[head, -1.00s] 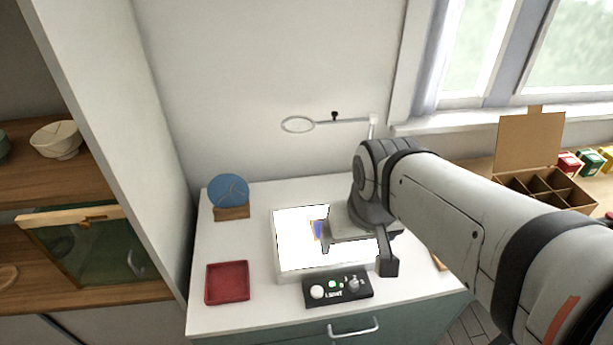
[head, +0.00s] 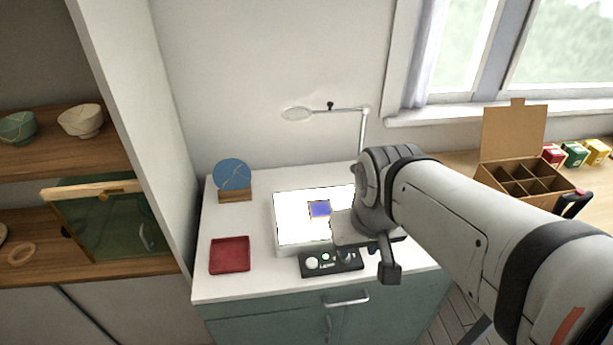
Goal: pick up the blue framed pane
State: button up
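The blue framed pane (head: 320,209) is a small blue square with a thin brownish frame. It lies on the bright white light panel (head: 290,232) on the white cabinet top. My gripper (head: 345,232) is just to the right of the pane and nearer the front, over the panel's right part. The pane shows whole and apart from my gripper in the picture. The fingertips are small and partly hidden by the wrist, so their opening is unclear.
A red tray (head: 230,256) and a black control box (head: 332,263) sit near the front edge. A blue plate (head: 233,174) on a wooden stand and a magnifier on an arm (head: 298,114) are behind. A divided cardboard box (head: 525,185) stands right.

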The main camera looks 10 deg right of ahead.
aim_at(321, 209)
jog(key=u, duration=0.3)
jog(key=k, duration=0.2)
jog(key=z, duration=1.6)
jog(key=k, duration=0.6)
jog(key=u, duration=1.25)
jog(key=i, duration=1)
jog(key=u, duration=0.05)
